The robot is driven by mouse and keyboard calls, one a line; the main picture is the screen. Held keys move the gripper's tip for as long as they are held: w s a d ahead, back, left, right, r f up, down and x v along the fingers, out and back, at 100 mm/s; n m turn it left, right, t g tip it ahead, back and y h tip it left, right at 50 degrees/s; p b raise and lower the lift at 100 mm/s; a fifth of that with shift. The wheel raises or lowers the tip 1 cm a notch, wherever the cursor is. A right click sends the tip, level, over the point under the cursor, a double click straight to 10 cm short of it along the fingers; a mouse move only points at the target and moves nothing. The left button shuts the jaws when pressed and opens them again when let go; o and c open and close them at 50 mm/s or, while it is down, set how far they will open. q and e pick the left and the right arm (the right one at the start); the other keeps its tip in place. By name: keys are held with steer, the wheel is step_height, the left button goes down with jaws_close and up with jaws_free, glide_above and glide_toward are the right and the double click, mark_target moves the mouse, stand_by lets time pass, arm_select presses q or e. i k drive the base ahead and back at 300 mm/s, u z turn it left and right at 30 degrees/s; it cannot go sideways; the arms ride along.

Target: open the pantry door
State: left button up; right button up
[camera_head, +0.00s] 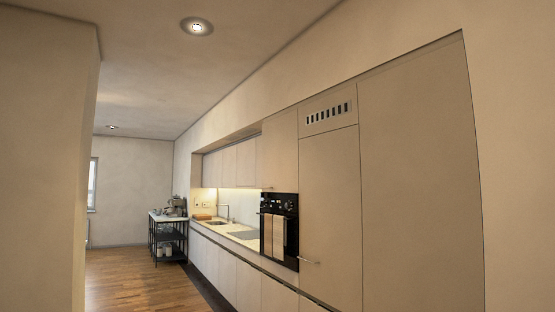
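A wall of tall flat cabinet fronts runs along the right. The rightmost tall panel (415,180) is plain, with no handle showing, and looks shut flush with the wall. Left of it is a tall door (330,215) under a slotted vent (328,112), with a small metal bar handle (309,261) low near its left edge. It also looks shut. I cannot tell for certain which of these is the pantry door. The lower edges of both are cut off by the frame. Neither of my grippers shows in this view.
A black oven (288,219) with towels hanging on its front stands left of the tall doors. A counter (233,232) with lower cabinets runs farther back to a dark shelf cart (168,240). A wall (45,160) fills the left. Wooden floor (140,285) between is clear.

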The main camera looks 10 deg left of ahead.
mark_target(280, 134)
steer(key=u, duration=0.1)
steer(key=i, duration=0.85)
steer(key=u, duration=0.4)
steer(key=i, duration=2.25)
steer(key=u, duration=0.3)
steer(key=i, duration=2.2)
steer(key=z, duration=0.05)
